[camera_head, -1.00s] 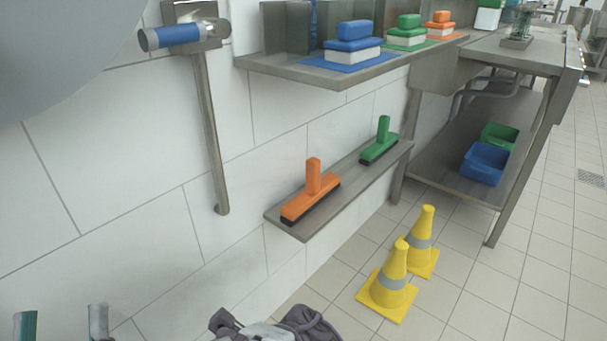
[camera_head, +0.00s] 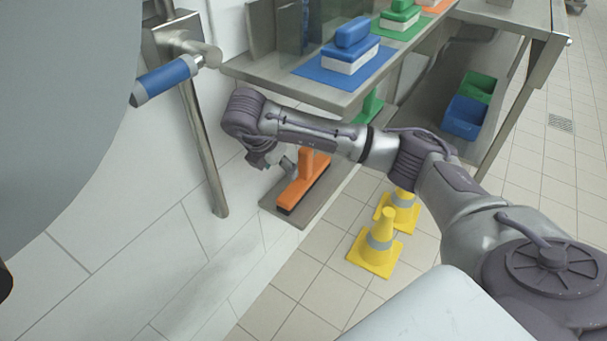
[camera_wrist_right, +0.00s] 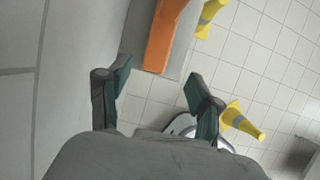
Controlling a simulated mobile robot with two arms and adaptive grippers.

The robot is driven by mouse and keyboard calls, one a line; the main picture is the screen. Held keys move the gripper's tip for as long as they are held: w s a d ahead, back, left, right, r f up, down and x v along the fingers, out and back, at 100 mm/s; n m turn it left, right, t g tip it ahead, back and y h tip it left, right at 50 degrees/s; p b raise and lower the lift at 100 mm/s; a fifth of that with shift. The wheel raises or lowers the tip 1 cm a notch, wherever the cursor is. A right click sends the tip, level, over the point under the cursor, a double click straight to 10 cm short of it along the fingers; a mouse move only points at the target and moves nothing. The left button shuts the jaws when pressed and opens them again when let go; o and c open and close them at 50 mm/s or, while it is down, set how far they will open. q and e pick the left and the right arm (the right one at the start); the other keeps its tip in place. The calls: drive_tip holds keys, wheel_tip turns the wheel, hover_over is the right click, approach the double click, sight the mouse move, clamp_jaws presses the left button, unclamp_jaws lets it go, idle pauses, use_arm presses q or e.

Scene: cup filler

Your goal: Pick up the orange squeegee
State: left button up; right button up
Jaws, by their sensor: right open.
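The orange squeegee (camera_head: 304,184) rests on the low grey wall shelf (camera_head: 310,207), its handle pointing up. My right gripper (camera_head: 284,168) is beside the handle, on its left in the head view; I cannot tell whether they touch. In the right wrist view the gripper (camera_wrist_right: 160,88) is open, with nothing between its two fingers. The orange squeegee (camera_wrist_right: 164,36) lies beyond the fingertips there, cut off by the top edge. My left gripper is not in view.
A green squeegee (camera_head: 369,106) is partly hidden behind my right arm. The upper shelf (camera_head: 270,77) with a blue brush (camera_head: 351,50) overhangs the low shelf. A metal pipe with a blue handle (camera_head: 166,79) is at left. Yellow cones (camera_head: 376,252) stand on the floor.

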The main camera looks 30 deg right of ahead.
sight(305, 154)
drive_tip(key=w+d, duration=0.1)
drive_tip(key=d, duration=0.1)
drive_tip(key=w+d, duration=0.1)
drive_tip(key=d, duration=0.2)
drive_tip(key=w+d, duration=0.1)
drive_tip(key=d, duration=0.2)
drive_tip(key=shift+w+b, duration=0.25)
drive_tip(key=shift+b, duration=0.05)
drive_tip(key=x, duration=0.2)
drive_tip(key=b+x, duration=0.1)
drive_tip(key=x, duration=0.1)
drive_tip(key=shift+w+d+f, duration=0.2)
drive_tip(key=shift+d, duration=0.2)
drive_tip(key=shift+w+d+f, duration=0.1)
drive_tip(key=shift+d+f, duration=0.05)
drive_tip(key=shift+f, duration=0.2)
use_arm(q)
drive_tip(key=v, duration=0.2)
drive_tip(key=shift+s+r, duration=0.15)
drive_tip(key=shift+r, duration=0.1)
use_arm(e)
clamp_jaws()
